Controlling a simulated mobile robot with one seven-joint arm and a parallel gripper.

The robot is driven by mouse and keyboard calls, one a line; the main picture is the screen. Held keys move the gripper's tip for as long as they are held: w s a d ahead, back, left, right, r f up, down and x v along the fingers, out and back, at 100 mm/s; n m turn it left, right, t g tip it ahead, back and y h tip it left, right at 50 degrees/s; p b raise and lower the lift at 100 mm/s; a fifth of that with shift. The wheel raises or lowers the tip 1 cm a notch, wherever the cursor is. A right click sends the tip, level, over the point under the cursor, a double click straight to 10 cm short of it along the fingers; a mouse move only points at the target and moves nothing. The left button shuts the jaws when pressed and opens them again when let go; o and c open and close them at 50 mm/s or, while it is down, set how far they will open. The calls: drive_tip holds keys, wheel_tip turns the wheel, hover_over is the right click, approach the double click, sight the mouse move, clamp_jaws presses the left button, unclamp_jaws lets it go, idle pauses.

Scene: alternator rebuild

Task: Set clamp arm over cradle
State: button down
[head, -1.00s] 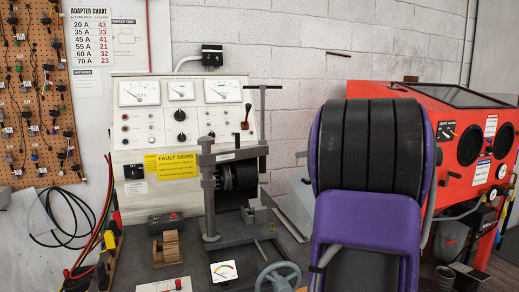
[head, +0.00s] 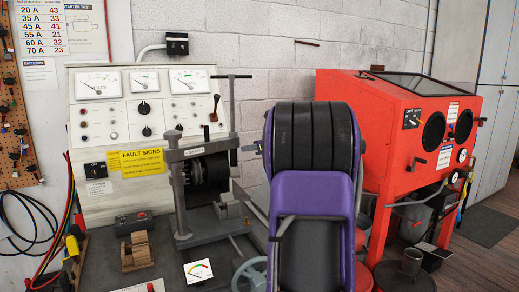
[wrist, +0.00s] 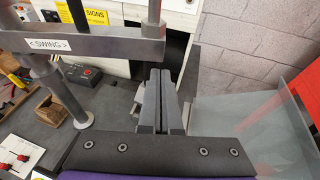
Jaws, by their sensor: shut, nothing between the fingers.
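The grey clamp arm (head: 195,152) runs level from a vertical post (head: 179,195) on the left to a T-handled screw (head: 233,105) at its right end. Its "SWING" label shows in the wrist view (wrist: 48,45). A dark round alternator body (head: 212,175) shows behind and below the clamp arm. A grey block, seemingly the cradle (head: 231,210), stands below right of it; whether the clamp arm is directly above it I cannot tell.
A test panel (head: 140,115) with gauges stands behind the clamp. A red cabinet (head: 385,120) stands at right.

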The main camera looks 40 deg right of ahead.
sight(238, 143)
drive_tip(key=shift+w, duration=1)
drive_tip(key=shift+n+y, duration=0.7)
drive_tip(key=shift+y, duration=0.2)
drive_tip(key=w+p, duration=0.2)
drive_tip(key=w, duration=0.1)
drive_tip(key=w+p, duration=0.1)
drive_tip(key=w, duration=0.1)
drive_tip(key=shift+d+r, duration=0.1)
drive_tip(key=shift+d, duration=0.15)
drive_tip(key=shift+s, duration=0.1)
